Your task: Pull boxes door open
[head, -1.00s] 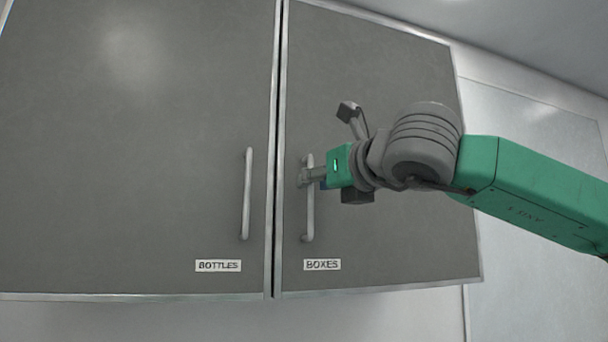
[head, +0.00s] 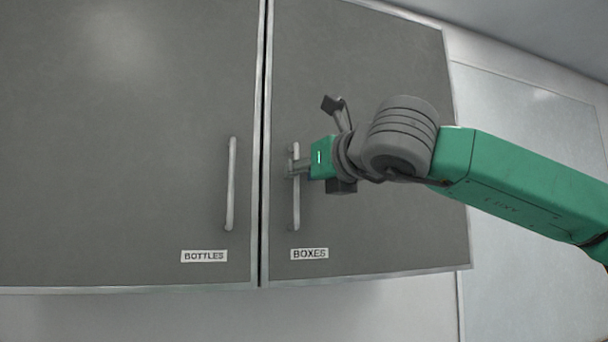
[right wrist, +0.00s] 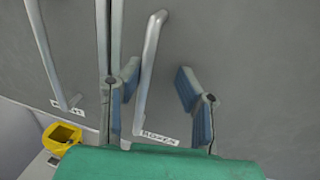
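The boxes door (head: 370,90) is a grey metal cabinet door with a "BOXES" label (head: 309,254) and looks closed. Its upright bar handle (head: 296,210) is near the door's left edge. My right gripper (head: 291,168) is at the upper half of the handle. In the right wrist view the two blue-padded fingers of the right gripper (right wrist: 157,76) are apart, with the boxes handle (right wrist: 151,60) between them, closer to the left finger. Finger contact with the handle cannot be made out. My left gripper is in neither view.
The bottles door (head: 120,150), with its own handle (head: 231,185), is closed on the left, beyond a narrow gap. A yellow container (right wrist: 62,138) stands below at the lower left of the wrist view. A pale wall panel (head: 530,170) is to the right.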

